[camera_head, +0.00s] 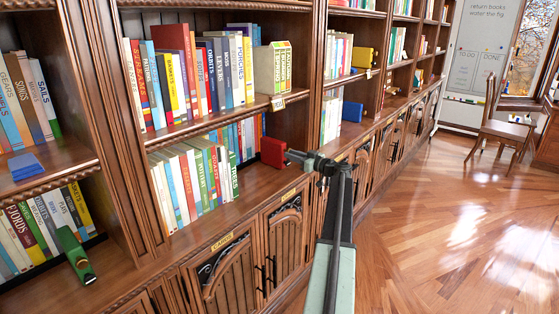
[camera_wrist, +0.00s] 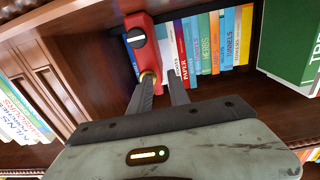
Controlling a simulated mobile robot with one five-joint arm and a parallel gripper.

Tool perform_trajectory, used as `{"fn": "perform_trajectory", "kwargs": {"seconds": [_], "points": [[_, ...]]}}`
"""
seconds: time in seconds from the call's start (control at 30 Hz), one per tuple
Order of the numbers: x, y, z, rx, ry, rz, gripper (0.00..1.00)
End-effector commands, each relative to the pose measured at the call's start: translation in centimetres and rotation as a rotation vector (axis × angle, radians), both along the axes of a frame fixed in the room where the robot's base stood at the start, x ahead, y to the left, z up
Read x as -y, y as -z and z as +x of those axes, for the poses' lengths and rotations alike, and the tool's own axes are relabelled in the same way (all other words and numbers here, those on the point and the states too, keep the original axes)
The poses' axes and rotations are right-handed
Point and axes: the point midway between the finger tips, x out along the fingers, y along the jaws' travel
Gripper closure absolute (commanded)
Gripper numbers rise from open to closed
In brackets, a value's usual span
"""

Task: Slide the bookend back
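The red bookend (camera_head: 273,152) stands on the lower shelf, to the right of a front row of books (camera_head: 195,180) and apart from them. In the wrist view the bookend (camera_wrist: 137,30) is upright, with a round dark knob and a small gold part low down. My gripper (camera_wrist: 161,76) is open with a narrow gap between its fingers. The left fingertip overlaps the bookend's lower edge; I cannot tell whether they touch. In the head view my gripper (camera_head: 296,157) is just right of the bookend.
A back row of books (camera_wrist: 215,40) stands behind the bookend. A large green book (camera_wrist: 290,40) is at the right in the wrist view. A wooden upright (camera_wrist: 50,60) is at the left. Cabinet doors (camera_head: 225,265) are below the shelf; the floor (camera_head: 440,230) is open.

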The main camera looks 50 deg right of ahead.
Motion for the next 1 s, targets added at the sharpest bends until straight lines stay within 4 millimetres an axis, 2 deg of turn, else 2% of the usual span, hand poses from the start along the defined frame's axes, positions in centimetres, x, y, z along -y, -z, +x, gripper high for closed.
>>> {"fn": "perform_trajectory", "kwargs": {"seconds": [0.03,0.1,0.27,0.3,0.37,1.0], "points": [[-1.4,-0.1,1.4,0.005,-0.027,0.001,0.68],[-1.6,-0.2,1.6,0.008,-0.029,0.002,0.53],[-1.2,-0.3,1.4,0.010,-0.027,0.001,0.53],[-0.3,-0.1,1.1,0.002,-0.021,-0.001,0.53],[-0.4,-0.1,0.8,0.002,-0.019,-0.001,0.53],[-0.3,0.0,-5.0,-0.003,-0.007,-0.002,0.53]]}}
